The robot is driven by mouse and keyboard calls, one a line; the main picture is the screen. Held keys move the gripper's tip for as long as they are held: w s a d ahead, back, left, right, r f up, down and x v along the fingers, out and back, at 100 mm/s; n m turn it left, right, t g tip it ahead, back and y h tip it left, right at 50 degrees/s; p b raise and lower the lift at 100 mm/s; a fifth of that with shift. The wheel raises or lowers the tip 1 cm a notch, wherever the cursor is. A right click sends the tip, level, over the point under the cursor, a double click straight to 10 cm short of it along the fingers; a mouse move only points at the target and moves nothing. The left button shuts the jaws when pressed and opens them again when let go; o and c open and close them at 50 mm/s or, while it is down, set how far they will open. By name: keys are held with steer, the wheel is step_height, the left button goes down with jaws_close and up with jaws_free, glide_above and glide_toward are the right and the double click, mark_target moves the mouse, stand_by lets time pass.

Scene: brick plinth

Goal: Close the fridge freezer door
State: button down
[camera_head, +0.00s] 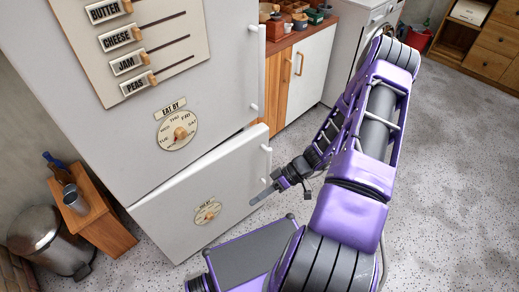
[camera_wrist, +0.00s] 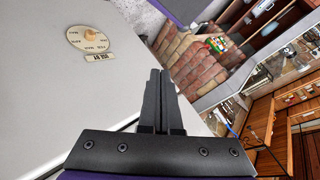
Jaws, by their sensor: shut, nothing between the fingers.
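The white fridge freezer has a lower freezer door (camera_head: 215,180) with a round dial (camera_head: 208,212) and a handle (camera_head: 266,160) on its right edge. The freezer door looks slightly ajar, with a gap along its top that is wider toward the right. In the wrist view the white door face (camera_wrist: 60,100) fills the left side, with the dial (camera_wrist: 90,39) on it. My gripper (camera_head: 256,199) is at the lower right edge of the freezer door, and its fingers are together and empty in the wrist view (camera_wrist: 160,75). I cannot tell whether the fingertips touch the door.
The upper fridge door (camera_head: 225,60) looks shut. A wooden stool (camera_head: 105,222) and a metal bin (camera_head: 45,240) stand at the left. A wooden cabinet (camera_head: 278,92) with a white door stands right of the fridge. Speckled floor (camera_head: 450,150) is open at the right.

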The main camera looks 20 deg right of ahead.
steer(key=w+m+t, duration=0.4)
steer(key=m, duration=0.3)
steer(key=m+t+h+b, duration=0.3)
steer(key=m+t+h, duration=0.5)
steer(key=m, duration=0.7)
glide_toward(254, 143)
steer(key=shift+t+y, duration=0.3)
steer(key=shift+t, duration=0.3)
steer(key=w+f, duration=0.2)
steer(key=w, duration=0.1)
steer(key=w+a+f+b, duration=0.1)
steer(key=shift+w+f, duration=0.1)
steer(key=shift+w, duration=0.1)
steer(key=shift+w+a, duration=0.1)
steer(key=shift+w, duration=0.55)
steer(key=shift+w, duration=0.1)
